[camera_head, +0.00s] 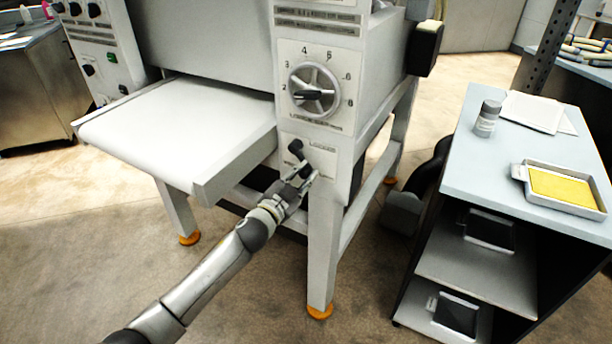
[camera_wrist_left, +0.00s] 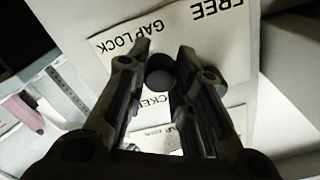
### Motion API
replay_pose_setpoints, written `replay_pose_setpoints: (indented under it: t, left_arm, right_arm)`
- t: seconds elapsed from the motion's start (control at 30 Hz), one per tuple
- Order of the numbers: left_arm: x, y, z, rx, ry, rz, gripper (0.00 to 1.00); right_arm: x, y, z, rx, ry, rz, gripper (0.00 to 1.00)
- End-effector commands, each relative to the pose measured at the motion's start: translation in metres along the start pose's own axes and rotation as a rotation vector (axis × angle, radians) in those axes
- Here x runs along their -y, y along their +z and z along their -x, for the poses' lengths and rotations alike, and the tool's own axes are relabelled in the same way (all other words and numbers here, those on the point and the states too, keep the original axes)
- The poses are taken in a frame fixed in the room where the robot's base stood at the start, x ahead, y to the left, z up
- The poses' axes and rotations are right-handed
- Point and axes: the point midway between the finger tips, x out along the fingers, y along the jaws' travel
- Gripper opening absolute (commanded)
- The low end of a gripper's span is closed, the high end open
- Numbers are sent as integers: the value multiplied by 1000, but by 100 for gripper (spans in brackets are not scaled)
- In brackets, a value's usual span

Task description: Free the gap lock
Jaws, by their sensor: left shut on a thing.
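The gap lock is a small black lever (camera_head: 296,147) on the white front panel of the sheeter, below the round gap dial (camera_head: 313,90). A label beside it in the head view seems to read "LOCKED". My left gripper (camera_head: 300,172) reaches up to the lever from below and is shut on it. In the left wrist view, the lever's dark round end (camera_wrist_left: 160,70) shows between the two fingers of the gripper (camera_wrist_left: 160,88). A plate behind it reads "GAP LOCK" and "FREE", upside down. The fingers hide part of the lever. My right gripper is not in view.
A white infeed table (camera_head: 170,130) sticks out left of the panel, and a machine leg (camera_head: 322,250) stands below it. A grey cart (camera_head: 470,170) at right carries a jar (camera_head: 487,118) and a tray (camera_head: 560,190).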

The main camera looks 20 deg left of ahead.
Motion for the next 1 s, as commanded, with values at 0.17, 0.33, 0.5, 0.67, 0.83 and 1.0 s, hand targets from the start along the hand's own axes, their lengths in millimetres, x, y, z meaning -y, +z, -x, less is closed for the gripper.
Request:
replay_pose_setpoints:
  t: [0.17, 0.33, 0.5, 0.67, 0.83, 1.0]
  left_arm:
    - [1, 11, 1, 5, 3, -113, 0]
    - [3, 15, 1, 4, 3, -186, 0]
    - [4, 16, 1, 3, 3, -224, 0]
    - [4, 17, 1, 4, 3, -238, 0]
    - [4, 18, 1, 5, 3, -241, 0]
    - [4, 18, 1, 6, 3, -241, 24]
  right_arm:
    - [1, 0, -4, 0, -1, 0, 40]
    - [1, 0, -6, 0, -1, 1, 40]
    - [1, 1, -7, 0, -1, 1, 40]
    - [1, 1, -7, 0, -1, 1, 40]
    - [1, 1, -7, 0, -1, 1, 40]
    - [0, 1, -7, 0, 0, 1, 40]
